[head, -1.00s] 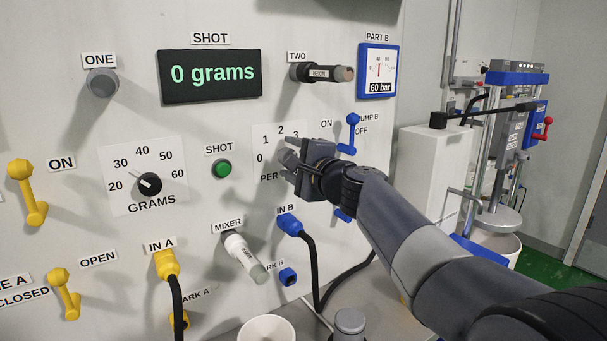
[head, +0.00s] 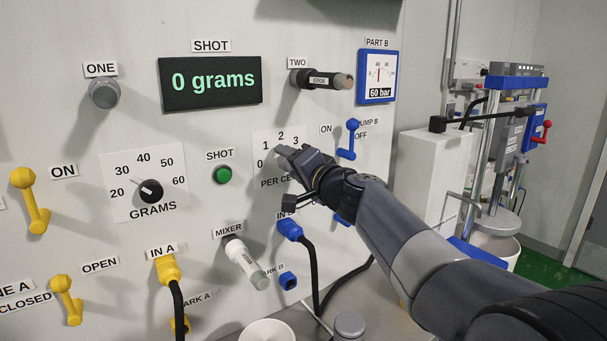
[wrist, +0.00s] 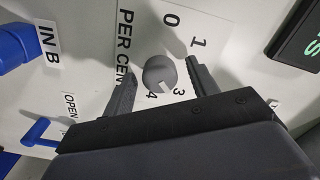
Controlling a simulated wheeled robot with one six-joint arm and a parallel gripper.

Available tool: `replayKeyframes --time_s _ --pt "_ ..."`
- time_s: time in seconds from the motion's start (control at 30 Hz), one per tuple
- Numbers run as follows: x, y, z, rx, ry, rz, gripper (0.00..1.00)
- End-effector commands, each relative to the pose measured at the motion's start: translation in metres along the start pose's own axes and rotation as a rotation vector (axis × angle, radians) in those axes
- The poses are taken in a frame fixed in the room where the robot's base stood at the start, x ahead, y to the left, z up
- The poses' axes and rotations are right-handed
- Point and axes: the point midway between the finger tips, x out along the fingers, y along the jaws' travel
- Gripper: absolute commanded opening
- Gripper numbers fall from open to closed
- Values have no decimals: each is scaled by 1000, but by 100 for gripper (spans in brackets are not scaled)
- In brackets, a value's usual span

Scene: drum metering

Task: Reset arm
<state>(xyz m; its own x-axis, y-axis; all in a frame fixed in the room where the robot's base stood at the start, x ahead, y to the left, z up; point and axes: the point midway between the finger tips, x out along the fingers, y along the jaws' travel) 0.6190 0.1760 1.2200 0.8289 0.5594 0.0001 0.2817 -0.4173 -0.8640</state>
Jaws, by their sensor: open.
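My gripper (head: 287,177) is in front of the PER CENT dial plate (head: 262,136) on the panel. Its fingers are open. In the wrist view, the grey round knob (wrist: 159,72) of that dial shows between the two spread fingers of my gripper (wrist: 161,68), with gaps on both sides and nothing held. The knob's pale pointer mark faces the 3 and 4 side. The 2 is hidden behind a finger in the wrist view, and the knob is hidden by my gripper in the head view.
The SHOT display (head: 210,80) reads 0 grams. The GRAMS knob (head: 150,191) and green SHOT button (head: 222,175) are left of my gripper. The blue pump B lever (head: 350,138) is close at right. Blue IN B plug (head: 290,229) with black hose and MIXER handle (head: 245,262) are below.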

Motion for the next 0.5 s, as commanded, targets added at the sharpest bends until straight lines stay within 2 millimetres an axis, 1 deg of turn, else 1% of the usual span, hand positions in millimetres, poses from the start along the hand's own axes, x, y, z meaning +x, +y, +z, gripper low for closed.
replayKeyframes --time_s 0.5 --pt "0 -2 -1 -297 -1 0 56"
